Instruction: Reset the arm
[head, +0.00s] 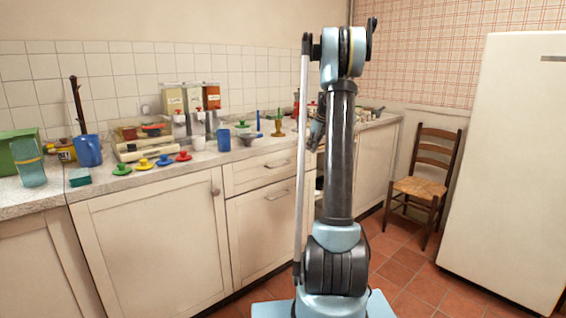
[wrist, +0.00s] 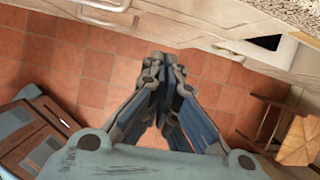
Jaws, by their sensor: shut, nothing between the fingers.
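My arm stands upright in the middle of the head view, with its upper joint raised above the counter. My gripper (wrist: 165,62) shows in the wrist view with its two fingers shut together and nothing between them. It hangs over the red tiled floor, apart from the cabinets. In the head view, what looks like part of my gripper (head: 317,130) shows at the left of the arm column; the rest is hidden behind the arm.
A counter (head: 50,194) with cups, dispensers, a blue jug (head: 88,151) and coloured knobbed pieces runs along the left and back. A wooden chair (head: 425,188) with a woven seat stands at the back right, beside a white fridge (head: 505,165). Tiled floor (head: 393,272) is open between.

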